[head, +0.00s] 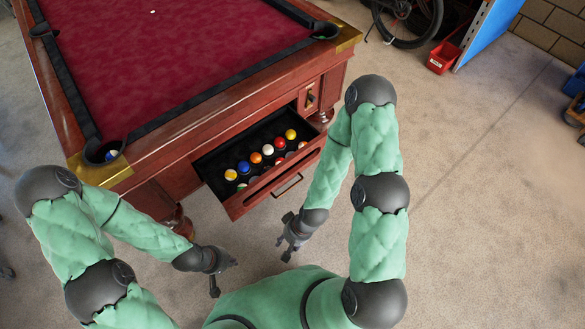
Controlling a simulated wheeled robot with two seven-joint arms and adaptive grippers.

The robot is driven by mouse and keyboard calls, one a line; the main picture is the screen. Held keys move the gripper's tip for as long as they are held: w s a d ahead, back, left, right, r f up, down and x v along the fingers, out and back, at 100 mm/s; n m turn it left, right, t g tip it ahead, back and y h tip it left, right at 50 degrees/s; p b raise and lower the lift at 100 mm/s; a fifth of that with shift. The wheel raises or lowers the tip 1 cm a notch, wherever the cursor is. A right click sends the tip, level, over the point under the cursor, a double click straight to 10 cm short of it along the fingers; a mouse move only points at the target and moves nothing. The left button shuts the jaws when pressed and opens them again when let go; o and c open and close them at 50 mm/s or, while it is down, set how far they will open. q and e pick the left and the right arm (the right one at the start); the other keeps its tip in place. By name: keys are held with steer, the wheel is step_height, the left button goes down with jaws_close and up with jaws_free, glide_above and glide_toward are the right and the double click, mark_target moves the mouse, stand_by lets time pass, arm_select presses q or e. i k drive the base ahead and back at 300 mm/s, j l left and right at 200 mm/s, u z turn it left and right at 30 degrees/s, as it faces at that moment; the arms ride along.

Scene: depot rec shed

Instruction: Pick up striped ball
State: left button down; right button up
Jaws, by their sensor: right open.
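A ball with white and blue on it (112,155) sits in the near-left corner pocket of the pool table, partly hidden by the pocket rim; it looks striped, though it is small. Several coloured balls, such as a blue one (244,167) and a white one (268,149), lie in the open drawer (268,190) under the table; stripes on them are hard to tell. My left gripper (225,278) is in front of the drawer, fingers apart and empty. My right gripper (285,248) is open and empty, to the right of it. Neither touches a ball.
The wooden pool table (225,105) with red cloth fills the upper left. A red bin (443,58), a bicycle wheel (407,18) and a blue panel (490,32) stand at the back right. The concrete floor (490,200) on the right is clear.

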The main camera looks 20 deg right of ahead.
mark_target(111, 155)
steer(key=j+z, duration=0.25)
steer(key=z, duration=0.15)
steer(key=j+z, duration=0.25)
steer(key=z, duration=0.2)
steer(key=j+z, duration=0.25)
steer(key=z, duration=0.15)
steer(key=k+j+z, duration=0.1)
steer(key=z, duration=0.3)
steer(key=j, duration=0.1)
